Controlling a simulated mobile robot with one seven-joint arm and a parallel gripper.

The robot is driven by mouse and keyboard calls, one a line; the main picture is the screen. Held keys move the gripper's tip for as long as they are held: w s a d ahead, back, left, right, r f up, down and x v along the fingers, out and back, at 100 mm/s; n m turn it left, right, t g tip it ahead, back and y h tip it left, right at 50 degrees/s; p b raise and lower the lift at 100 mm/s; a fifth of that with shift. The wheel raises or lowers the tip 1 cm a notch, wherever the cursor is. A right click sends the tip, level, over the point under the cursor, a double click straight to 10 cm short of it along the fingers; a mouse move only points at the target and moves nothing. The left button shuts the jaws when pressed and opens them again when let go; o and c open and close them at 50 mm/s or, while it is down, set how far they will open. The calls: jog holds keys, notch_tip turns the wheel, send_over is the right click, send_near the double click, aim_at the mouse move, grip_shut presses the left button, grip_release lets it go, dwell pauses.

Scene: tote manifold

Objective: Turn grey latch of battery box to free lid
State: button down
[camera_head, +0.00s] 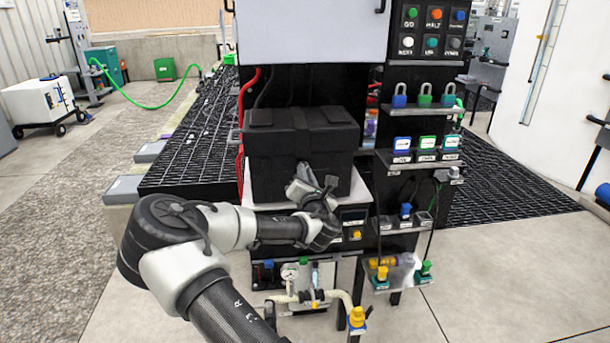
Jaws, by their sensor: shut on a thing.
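The battery box (270,150) is a black box with a black lid (300,117) on a pale shelf in the middle of the head view. The lid sits closed on top. My gripper (303,168) is at the lower part of the box's front face, reaching up from below. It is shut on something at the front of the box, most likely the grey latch. The latch itself is hidden by my gripper and wrist, so I cannot tell which way it is turned.
A panel of coloured buttons (435,30) and shelves with padlocks (424,95) stand right of the box. Red cables (243,100) run along its left side. A shelf below holds small fittings and a hose (335,294).

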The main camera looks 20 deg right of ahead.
jog(key=m+b, duration=0.1)
jog(key=m, duration=0.2)
jog(key=m+b, duration=0.1)
jog(key=m, duration=0.3)
jog(key=m+b, duration=0.1)
jog(key=m, duration=0.2)
jog(key=shift+d+f+m, duration=0.1)
jog(key=shift+f+m, duration=0.2)
jog(key=shift+m, duration=0.3)
jog(key=c, duration=1.8)
grip_release()
jog(key=shift+s+r, duration=0.1)
jog(key=shift+s, duration=0.05)
jog(key=p+v, duration=0.1)
jog(key=v, duration=1.6)
jog(key=shift+p, duration=0.4)
jog(key=shift+s+r, duration=0.1)
jog(key=shift+s, duration=0.05)
